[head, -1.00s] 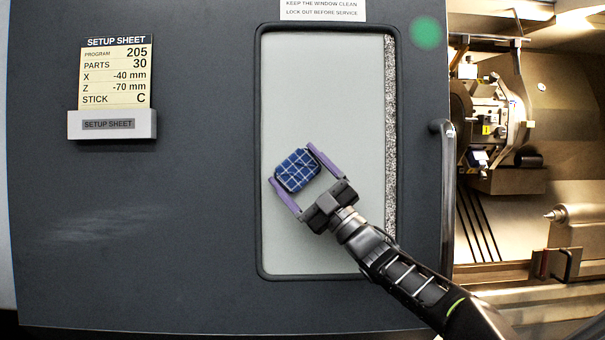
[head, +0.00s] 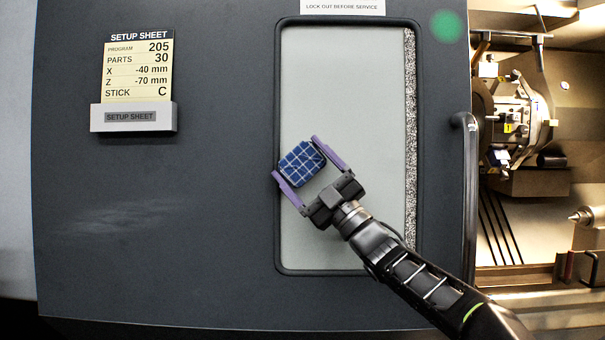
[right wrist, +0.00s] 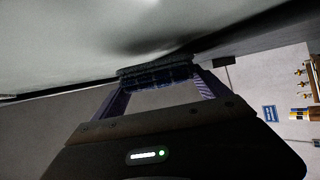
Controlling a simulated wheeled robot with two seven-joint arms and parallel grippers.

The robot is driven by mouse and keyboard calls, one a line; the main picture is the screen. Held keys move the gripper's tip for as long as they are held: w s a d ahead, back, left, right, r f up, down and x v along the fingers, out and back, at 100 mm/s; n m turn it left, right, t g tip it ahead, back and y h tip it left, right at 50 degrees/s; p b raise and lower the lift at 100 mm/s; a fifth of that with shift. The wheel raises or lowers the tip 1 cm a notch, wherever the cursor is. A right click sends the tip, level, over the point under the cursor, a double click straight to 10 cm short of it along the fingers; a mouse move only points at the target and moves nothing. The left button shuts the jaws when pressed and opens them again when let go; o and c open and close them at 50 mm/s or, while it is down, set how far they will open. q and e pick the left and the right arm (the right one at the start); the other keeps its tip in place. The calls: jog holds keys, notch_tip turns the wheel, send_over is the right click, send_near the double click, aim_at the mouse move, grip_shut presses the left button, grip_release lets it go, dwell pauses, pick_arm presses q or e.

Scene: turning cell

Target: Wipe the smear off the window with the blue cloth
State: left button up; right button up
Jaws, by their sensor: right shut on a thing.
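The blue cloth (head: 303,165), a pad with a white check, is gripped between the purple fingers of my right gripper (head: 296,156). It is in front of the left part of the window (head: 345,100), below mid-height. In the right wrist view the cloth (right wrist: 158,78) lies across the fingertips, close under the pale pane; whether it touches the glass I cannot tell. I see no clear smear on the visible grey pane; the cloth and gripper hide part of it. A speckled strip (head: 410,130) runs down the window's right side. My left gripper is not in view.
The dark door (head: 190,260) carries a faint pale streak (head: 100,215) and a setup sheet holder (head: 133,117) left of the window. A vertical handle (head: 470,200) stands at the door's right edge. Beyond it the lit machine interior (head: 540,210) is open.

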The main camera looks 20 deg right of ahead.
jog(key=s+b, duration=0.1)
jog(key=s+a+b, duration=0.1)
jog(key=shift+s+a, duration=0.15)
jog(key=shift+s, duration=0.25)
jog(key=shift+s+a+r+b, duration=0.1)
jog(key=shift+s+a+b, duration=0.15)
jog(key=shift+s+b, duration=0.25)
jog(key=shift+r, duration=0.1)
jog(key=shift+s+a+b, duration=0.35)
jog(key=shift+s+b, duration=0.35)
jog(key=shift+b, duration=0.1)
jog(key=shift+s+a+r+b, duration=0.2)
jog(key=shift+s+a+b, duration=0.15)
jog(key=shift+s, duration=0.3)
